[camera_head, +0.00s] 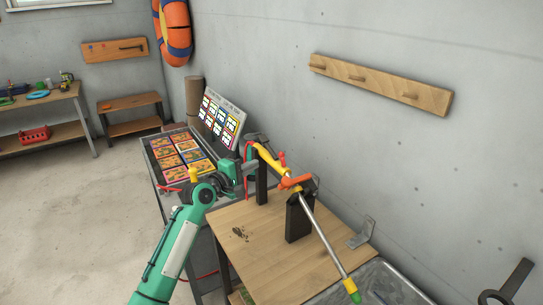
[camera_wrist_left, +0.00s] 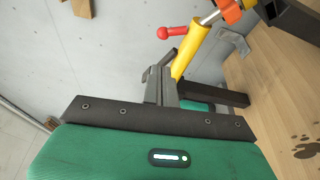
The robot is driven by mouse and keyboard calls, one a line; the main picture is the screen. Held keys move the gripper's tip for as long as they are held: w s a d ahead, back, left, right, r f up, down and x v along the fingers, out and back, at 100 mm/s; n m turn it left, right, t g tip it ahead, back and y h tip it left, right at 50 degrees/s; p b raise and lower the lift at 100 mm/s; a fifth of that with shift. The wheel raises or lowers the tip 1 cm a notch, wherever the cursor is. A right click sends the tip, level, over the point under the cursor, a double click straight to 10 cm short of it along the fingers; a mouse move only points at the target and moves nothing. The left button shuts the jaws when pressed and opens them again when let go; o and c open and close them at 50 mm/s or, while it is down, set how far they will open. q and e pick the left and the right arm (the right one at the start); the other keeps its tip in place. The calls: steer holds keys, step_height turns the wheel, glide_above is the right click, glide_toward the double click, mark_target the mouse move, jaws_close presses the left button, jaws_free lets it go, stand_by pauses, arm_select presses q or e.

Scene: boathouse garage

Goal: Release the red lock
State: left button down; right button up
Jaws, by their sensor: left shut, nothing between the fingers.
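A pole rests across black stands (camera_head: 298,218) on a wooden workbench. It has a yellow section (camera_head: 268,158), an orange clamp (camera_head: 292,182), a grey shaft (camera_head: 322,233) and a green tip (camera_head: 355,296). A red lock lever (camera_head: 282,158) with a rounded end sticks out beside the yellow section; it also shows in the left wrist view (camera_wrist_left: 172,33). My left gripper (camera_head: 250,158) is at the far end of the pole, close to the yellow section. In the left wrist view its dark fingers (camera_wrist_left: 160,85) are together and empty, below the red lever and apart from it. My right gripper is out of view.
The workbench (camera_head: 270,265) has free room at the front left, with a dark paw mark. A bin of orange-patterned boxes (camera_head: 156,142) and a sign board (camera_head: 220,118) stand behind my left arm. A metal bracket (camera_head: 363,234) is at the wall side.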

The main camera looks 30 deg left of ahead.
mark_target(282, 160)
arm_select(q)
steer(key=p+x, duration=0.2)
steer(key=x, duration=0.8)
steer(key=shift+p, duration=0.3)
steer(key=shift+f, duration=0.15)
steer(key=shift+d+m+b, duration=0.1)
steer(key=shift+m+b, duration=0.2)
steer(key=shift+b, duration=0.25)
steer(key=shift+b, duration=0.35)
